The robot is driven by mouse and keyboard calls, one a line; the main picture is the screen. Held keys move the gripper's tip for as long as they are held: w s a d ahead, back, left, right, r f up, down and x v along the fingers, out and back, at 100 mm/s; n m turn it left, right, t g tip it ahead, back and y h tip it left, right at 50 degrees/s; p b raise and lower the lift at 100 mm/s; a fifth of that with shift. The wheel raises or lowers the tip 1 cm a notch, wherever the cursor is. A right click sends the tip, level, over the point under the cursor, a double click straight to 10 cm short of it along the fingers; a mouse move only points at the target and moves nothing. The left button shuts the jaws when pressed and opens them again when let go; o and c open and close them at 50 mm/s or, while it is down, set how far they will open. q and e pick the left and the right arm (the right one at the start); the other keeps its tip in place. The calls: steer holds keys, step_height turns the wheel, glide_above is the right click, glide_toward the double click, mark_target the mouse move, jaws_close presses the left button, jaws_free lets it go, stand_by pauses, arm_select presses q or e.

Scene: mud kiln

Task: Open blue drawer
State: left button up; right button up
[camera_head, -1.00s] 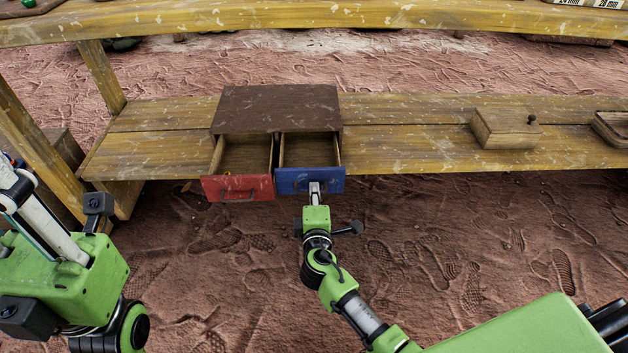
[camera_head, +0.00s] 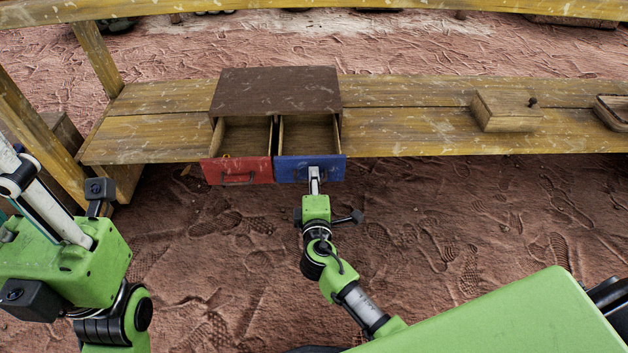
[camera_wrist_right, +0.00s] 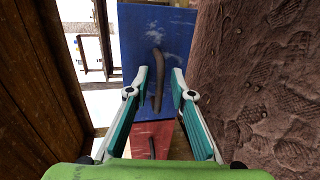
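The blue drawer (camera_head: 289,170) is pulled out from the right half of a dark brown chest (camera_head: 275,92), and its empty-looking inside shows from above. Its front also shows in the right wrist view (camera_wrist_right: 135,45), with a curved brown handle (camera_wrist_right: 158,75). My right gripper (camera_head: 314,170) is at this front. In the wrist view its two fingertips (camera_wrist_right: 160,70) are apart, one on each side of the handle, with gaps visible. My left gripper (camera_head: 42,205) is at the left edge, away from the chest; its fingertips are not clear.
The red drawer (camera_head: 237,171) beside the blue one is also open. The chest stands on a low wooden shelf (camera_head: 400,136), with a wooden box (camera_head: 506,112) further right. A wooden beam (camera_head: 400,8) crosses above. Bare reddish ground (camera_head: 450,210) lies in front.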

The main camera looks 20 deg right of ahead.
steer(key=v, duration=1.2)
